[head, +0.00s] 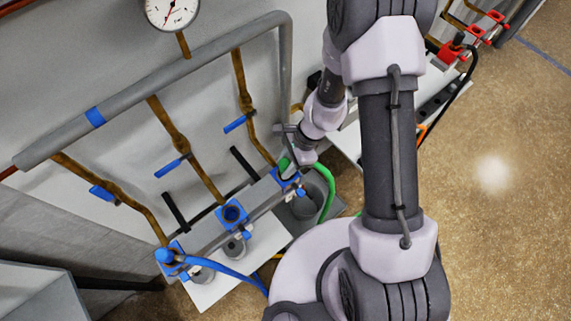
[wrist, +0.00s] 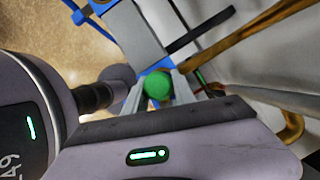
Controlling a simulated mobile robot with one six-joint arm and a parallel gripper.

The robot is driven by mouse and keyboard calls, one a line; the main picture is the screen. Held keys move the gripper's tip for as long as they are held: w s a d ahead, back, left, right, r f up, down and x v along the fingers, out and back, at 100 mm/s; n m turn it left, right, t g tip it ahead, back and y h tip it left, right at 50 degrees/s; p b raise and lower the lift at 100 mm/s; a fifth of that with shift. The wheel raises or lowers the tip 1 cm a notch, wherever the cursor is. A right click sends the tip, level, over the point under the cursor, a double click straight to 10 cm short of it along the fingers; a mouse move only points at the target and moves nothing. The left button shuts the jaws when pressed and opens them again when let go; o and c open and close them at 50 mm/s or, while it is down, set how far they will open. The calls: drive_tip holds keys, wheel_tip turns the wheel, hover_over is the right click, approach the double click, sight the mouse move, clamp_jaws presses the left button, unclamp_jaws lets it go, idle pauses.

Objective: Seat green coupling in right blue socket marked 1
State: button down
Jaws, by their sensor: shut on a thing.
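The green coupling (wrist: 157,86) shows as a round green end between the two fingers of my gripper (wrist: 158,90) in the wrist view. In the head view my gripper (head: 290,158) is at the right end of the grey bar, and a bit of the green coupling (head: 284,164) shows beside it. The right blue socket (head: 290,180) is directly below the gripper, partly hidden by it. Its blue edge also shows behind the coupling in the wrist view. I cannot tell how deep the coupling sits in the socket. The mark 1 is not readable.
A green hose (head: 331,190) loops at the right of the socket. The middle blue socket (head: 232,212) is empty; the left one holds a blue coupling with a blue hose (head: 230,277). Brown pipes with blue valve handles (head: 171,166) stand behind, below a grey pipe (head: 150,85).

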drive_tip(key=shift+f+b, duration=0.3)
drive_tip(key=shift+b, duration=0.05)
idle(0.3)
drive_tip(key=c, duration=0.9)
unclamp_jaws()
drive_tip(key=shift+c, duration=0.2)
drive_tip(key=p+v, duration=0.5)
drive_tip(key=v, duration=1.2)
drive_tip(key=shift+d, duration=0.2)
drive_tip(key=shift+w+r, duration=0.15)
drive_tip(key=s+r+n+t+h+b, duration=0.2)
drive_tip(key=s+n+t+b, duration=0.4)
drive_tip(key=b, duration=1.6)
drive_tip(key=s+n, duration=0.4)
drive_tip(key=s, duration=0.3)
drive_tip(key=shift+r+n+t, duration=0.25)
drive_tip(key=shift+n+t, duration=0.15)
